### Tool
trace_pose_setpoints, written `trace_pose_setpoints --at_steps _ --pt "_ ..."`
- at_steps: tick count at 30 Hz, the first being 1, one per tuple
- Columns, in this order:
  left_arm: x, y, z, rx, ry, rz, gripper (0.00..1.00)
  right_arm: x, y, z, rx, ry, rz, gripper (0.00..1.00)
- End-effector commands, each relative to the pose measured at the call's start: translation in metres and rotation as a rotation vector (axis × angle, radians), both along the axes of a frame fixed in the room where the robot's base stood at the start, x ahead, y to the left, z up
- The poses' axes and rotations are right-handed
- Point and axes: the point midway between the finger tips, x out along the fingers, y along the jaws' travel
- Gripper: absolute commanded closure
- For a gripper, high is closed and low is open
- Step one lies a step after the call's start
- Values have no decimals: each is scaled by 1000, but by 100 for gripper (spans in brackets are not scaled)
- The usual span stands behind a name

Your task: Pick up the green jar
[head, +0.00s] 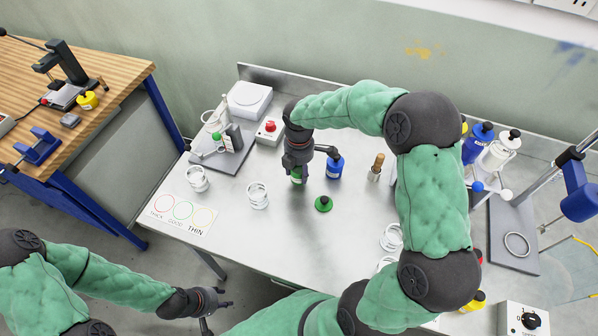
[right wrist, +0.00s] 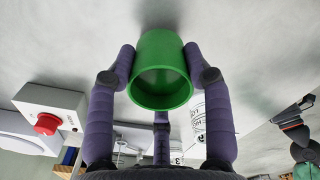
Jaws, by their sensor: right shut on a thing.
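The green jar (head: 296,177) is under my right gripper (head: 297,168) near the middle of the steel table. In the right wrist view the green jar (right wrist: 160,65) sits between the purple fingers of my right gripper (right wrist: 160,75), which press on its sides; its round rim and hollow inside face the camera. The head view does not make clear whether the jar touches the table. A green cone-shaped piece with a dark tip (head: 323,204) stands apart on the table, to the right and nearer. My left gripper (head: 217,300) is off the table at the lower left; its opening is unclear.
A blue jar (head: 335,165) stands close to the right of my right gripper. A red-button box (head: 269,131) and white scale (head: 248,98) are behind left. The table's front middle is clear.

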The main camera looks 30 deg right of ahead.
Motion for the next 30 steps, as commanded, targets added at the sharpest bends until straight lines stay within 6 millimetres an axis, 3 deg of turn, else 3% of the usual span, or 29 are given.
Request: trace_pose_setpoints --at_steps 2,10,15,21,30 --pt "0 0 6 0 0 0 60 -2 2 18 0 -5 1 86" --pt "0 0 26 0 0 0 60 -44 23 75 0 -8 3 86" --pt "0 0 33 0 0 0 60 -80 41 90 0 -4 3 86" --pt "0 0 39 0 0 0 60 -109 56 103 0 -4 3 86" --pt "0 0 42 0 0 0 60 -124 64 109 0 -2 0 86"
